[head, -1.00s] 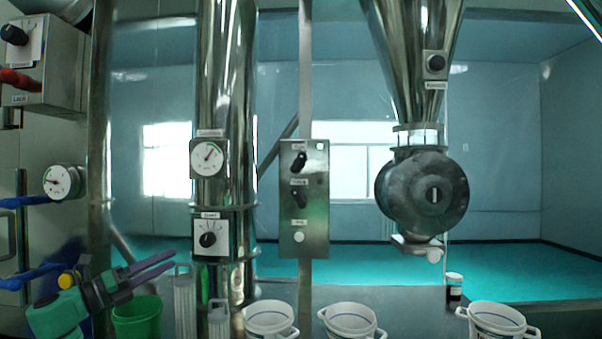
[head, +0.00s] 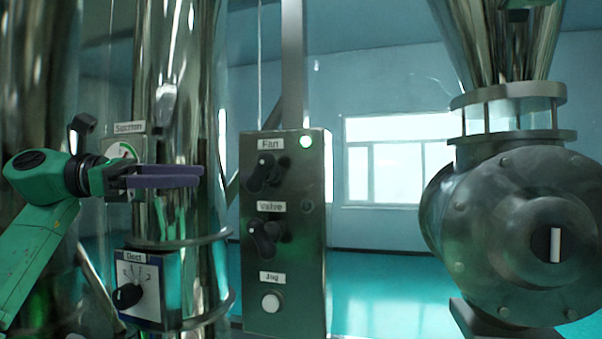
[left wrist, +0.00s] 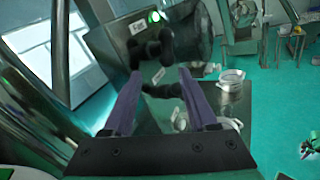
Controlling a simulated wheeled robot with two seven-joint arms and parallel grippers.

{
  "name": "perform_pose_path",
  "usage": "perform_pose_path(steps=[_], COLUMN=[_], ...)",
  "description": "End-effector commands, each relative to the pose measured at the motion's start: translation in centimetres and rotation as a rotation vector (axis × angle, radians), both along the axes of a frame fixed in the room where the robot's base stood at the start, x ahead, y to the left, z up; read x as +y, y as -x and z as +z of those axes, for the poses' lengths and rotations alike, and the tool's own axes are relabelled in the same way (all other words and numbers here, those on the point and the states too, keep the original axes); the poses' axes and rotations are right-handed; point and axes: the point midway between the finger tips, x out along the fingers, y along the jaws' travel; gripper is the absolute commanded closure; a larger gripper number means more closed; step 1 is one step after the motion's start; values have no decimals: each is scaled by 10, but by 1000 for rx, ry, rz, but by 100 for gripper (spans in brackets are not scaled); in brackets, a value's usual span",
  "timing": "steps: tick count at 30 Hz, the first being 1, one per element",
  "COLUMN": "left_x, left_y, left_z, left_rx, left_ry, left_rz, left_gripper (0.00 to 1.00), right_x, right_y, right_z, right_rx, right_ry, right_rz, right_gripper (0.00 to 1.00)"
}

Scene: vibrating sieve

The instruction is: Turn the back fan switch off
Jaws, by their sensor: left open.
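The fan switch (head: 264,173) is a black knob under the "Fan" label, on the upper part of a grey metal control box (head: 313,245). A lamp (head: 306,142) beside the label glows green. My left gripper (head: 202,176) has purple fingers and is to the left of the box, at about the height of the fan switch, apart from it in the picture. In the left wrist view the open fingers (left wrist: 157,80) point toward the box, with the fan switch (left wrist: 160,47) beyond their tips. The right gripper is not in view.
The "Valve" knob (head: 264,238) and white "Jog" button (head: 271,303) sit below the fan switch. A large round metal valve housing (head: 515,225) stands at right.

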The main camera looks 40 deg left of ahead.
Motion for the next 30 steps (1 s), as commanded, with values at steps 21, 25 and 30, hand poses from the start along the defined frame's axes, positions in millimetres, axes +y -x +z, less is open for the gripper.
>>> perform_pose_path(steps=[21,25,30], left_x=[-92,-96,-96], left_y=[-104,-108,-108], left_z=[4,0,-1], left_rx=[-3,-4,-4], left_ry=[-7,-7,-7], left_rz=[-1,-1,0], left_gripper=[42,42,42], right_x=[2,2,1], right_y=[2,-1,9], right_z=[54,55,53], right_rx=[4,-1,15], right_ry=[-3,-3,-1], right_rz=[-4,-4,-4], right_gripper=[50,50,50])
